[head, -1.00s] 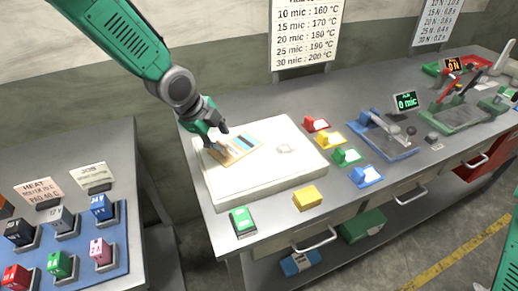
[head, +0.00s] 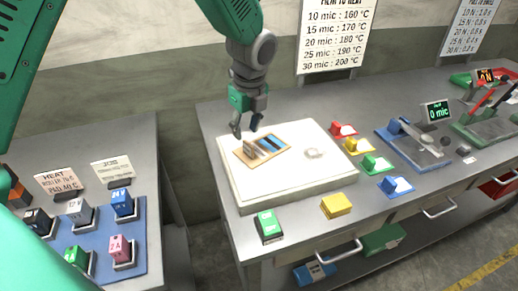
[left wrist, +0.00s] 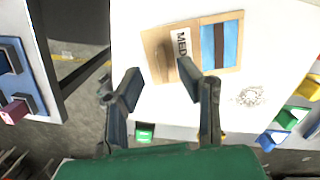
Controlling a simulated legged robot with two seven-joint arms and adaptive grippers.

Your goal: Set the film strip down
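My left gripper (head: 246,128) is above the back edge of a tan board (head: 240,153), its fingers apart with nothing seen between them. The left wrist view also shows the gripper (left wrist: 159,82) open. The board lies flat on a thick white slab and carries blue panels (head: 270,143) with a dark strip (left wrist: 219,44) between them. I cannot tell for certain which part is the film strip. A crumpled clear piece (head: 313,153) lies right of the board. My right gripper is not in view.
The white slab (head: 300,182) sits on a grey bench with coloured blocks (head: 376,164) to its right. A green block (head: 268,226) and a yellow block (head: 336,205) stand in front. A blue tray (head: 142,225) with switch-like blocks is on the left table.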

